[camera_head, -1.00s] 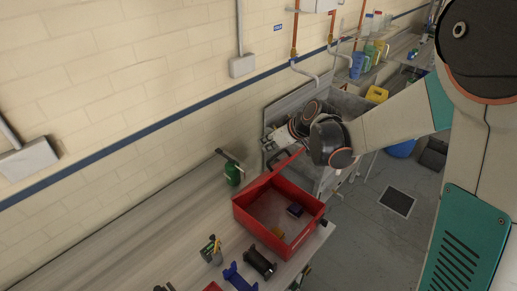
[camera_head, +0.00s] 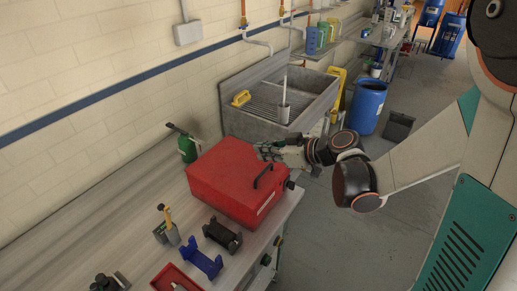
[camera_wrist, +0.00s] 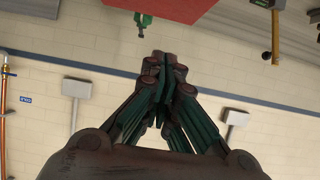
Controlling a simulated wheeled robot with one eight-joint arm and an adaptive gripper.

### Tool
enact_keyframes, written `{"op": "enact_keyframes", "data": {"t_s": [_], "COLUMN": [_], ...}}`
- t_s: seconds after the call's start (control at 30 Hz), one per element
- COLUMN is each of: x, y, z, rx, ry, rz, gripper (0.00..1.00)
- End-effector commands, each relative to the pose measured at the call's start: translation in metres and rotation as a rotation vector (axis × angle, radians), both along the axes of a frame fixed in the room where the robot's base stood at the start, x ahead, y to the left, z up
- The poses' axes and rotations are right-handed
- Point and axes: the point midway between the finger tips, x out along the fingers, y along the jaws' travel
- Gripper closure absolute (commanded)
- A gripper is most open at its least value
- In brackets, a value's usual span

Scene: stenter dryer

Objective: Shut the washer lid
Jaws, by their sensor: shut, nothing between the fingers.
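The washer is a red box (camera_head: 215,205) on the grey bench. Its red lid (camera_head: 226,164) lies down over the top and hides the inside; I see no clear gap along the edge. A black handle (camera_head: 263,176) is on its right-hand side. My gripper (camera_head: 264,151) is shut and empty beside the far right edge of the lid; I cannot tell whether it touches. In the wrist view my gripper (camera_wrist: 163,62) shows its fingers together, with part of the red washer (camera_wrist: 170,8) at the top edge of the picture.
A green bottle (camera_head: 188,149) stands behind the washer on the left. A grey sink (camera_head: 310,98) is beyond my gripper. A blue barrel (camera_head: 367,106) stands on the floor.

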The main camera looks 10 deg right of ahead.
Motion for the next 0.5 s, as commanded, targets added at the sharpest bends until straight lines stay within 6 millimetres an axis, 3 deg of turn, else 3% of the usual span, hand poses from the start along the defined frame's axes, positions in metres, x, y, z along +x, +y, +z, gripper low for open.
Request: {"op": "enact_keyframes", "data": {"t_s": [0.03, 0.1, 0.5], "x": [-0.002, -0.006, -0.021], "y": [-0.003, -0.007, -0.022], "z": [-0.02, -0.034, -0.111], "rx": [0.0, 0.001, 0.0], "ry": [0.0, 0.001, 0.001], "rz": [-0.001, -0.002, -0.001], "gripper": [1.0, 1.0, 1.0]}}
